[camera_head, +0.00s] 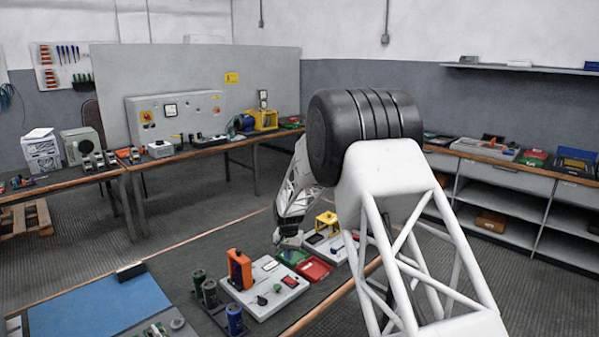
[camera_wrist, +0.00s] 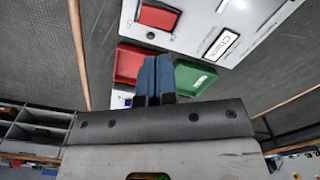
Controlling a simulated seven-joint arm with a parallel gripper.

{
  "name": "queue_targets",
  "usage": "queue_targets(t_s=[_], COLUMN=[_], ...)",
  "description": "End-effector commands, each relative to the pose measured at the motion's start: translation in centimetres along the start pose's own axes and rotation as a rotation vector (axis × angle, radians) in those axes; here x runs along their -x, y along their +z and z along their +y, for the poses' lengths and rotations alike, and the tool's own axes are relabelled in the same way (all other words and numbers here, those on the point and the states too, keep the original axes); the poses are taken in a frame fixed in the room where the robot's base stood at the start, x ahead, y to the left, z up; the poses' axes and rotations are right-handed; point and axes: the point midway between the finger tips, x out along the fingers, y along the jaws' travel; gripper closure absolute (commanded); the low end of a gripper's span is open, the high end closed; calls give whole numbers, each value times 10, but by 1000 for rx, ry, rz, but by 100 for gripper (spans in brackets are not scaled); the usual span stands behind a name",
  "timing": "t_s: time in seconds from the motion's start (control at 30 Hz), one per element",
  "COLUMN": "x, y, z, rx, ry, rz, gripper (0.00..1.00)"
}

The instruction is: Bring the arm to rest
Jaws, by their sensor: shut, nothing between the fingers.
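My gripper (camera_head: 288,238) hangs at the end of my arm over the front workbench (camera_head: 205,262), above or close to a green tray and a red tray; the exact height is hard to tell. In the wrist view the two blue fingers (camera_wrist: 156,76) are together with nothing between them. The red tray (camera_head: 314,269) also shows in the wrist view left of the fingers (camera_wrist: 129,65), and the green tray (camera_head: 287,256) right of them (camera_wrist: 194,79). My arm hides part of the bench's right side.
A white board (camera_head: 262,296) bearing an orange device (camera_head: 240,269) lies left of the trays. Dark cylinders (camera_head: 234,319) stand beside it. A blue mat (camera_head: 95,306) covers the bench's left part. Another bench (camera_head: 190,152) stands behind, and shelving (camera_head: 505,185) stands right.

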Motion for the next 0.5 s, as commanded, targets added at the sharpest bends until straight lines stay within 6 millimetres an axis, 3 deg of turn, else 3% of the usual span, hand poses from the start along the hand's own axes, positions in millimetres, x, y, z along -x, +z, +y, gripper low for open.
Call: queue_targets(t_s=[0.5], x=[117], y=[64], z=[78], rx=[40], ry=[-16], rz=[40], gripper=[100])
